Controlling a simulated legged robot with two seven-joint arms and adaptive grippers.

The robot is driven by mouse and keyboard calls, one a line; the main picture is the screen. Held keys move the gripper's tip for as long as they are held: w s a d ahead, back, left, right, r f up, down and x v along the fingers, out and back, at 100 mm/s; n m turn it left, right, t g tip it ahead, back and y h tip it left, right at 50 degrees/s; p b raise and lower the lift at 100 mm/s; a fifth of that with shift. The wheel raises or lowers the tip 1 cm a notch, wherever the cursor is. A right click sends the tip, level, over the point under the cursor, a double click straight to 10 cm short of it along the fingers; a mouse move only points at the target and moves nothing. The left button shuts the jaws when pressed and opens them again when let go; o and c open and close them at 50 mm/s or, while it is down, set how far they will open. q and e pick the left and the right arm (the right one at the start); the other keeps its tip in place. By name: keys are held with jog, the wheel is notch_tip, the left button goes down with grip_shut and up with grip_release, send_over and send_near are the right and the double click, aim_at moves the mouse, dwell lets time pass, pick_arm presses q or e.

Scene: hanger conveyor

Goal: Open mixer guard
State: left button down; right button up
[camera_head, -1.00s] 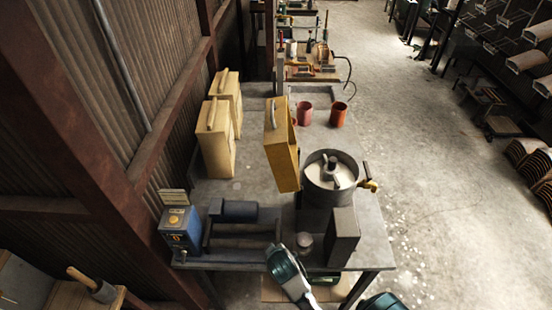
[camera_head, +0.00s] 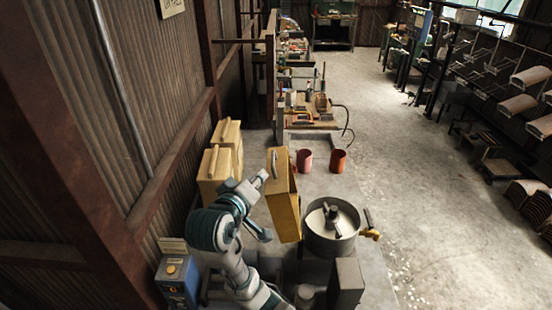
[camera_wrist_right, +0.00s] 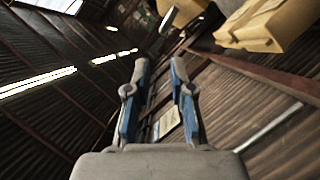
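A yellow hollow cover with a handle, apparently the mixer guard (camera_head: 285,212), stands upright at the left of the round mixer bowl (camera_head: 331,240). The bowl's top is uncovered and its central hub shows. My right gripper (camera_head: 264,205) is on the left side of the guard, close to it. I cannot tell whether it touches the guard. In the right wrist view the two fingers of my right gripper (camera_wrist_right: 160,66) are apart with nothing between them. My left gripper is not in view.
Two red-orange cups (camera_head: 338,160) are behind the bowl. A blue control box (camera_head: 177,283) and a dark block (camera_head: 347,284) are near the front.

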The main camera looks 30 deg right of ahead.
jog(key=p, duration=0.2)
send_near(273, 157)
jog(key=x, duration=0.5)
jog(key=shift+w+a+f, duration=0.15)
jog(key=shift+w+f, duration=0.1)
jog(key=x, duration=0.2)
jog(key=p+x, duration=0.1)
jog(key=x, duration=0.2)
jog(key=shift+s+d+f, duration=0.15)
jog(key=shift+s+d, duration=0.1)
jog(key=shift+d, duration=0.05)
jog(key=shift+d+f, duration=0.1)
jog(key=shift+d, duration=0.15)
jog(key=shift+a, duration=0.3)
jog(key=shift+c, duration=0.5)
jog(key=shift+a, duration=0.2)
grip_shut()
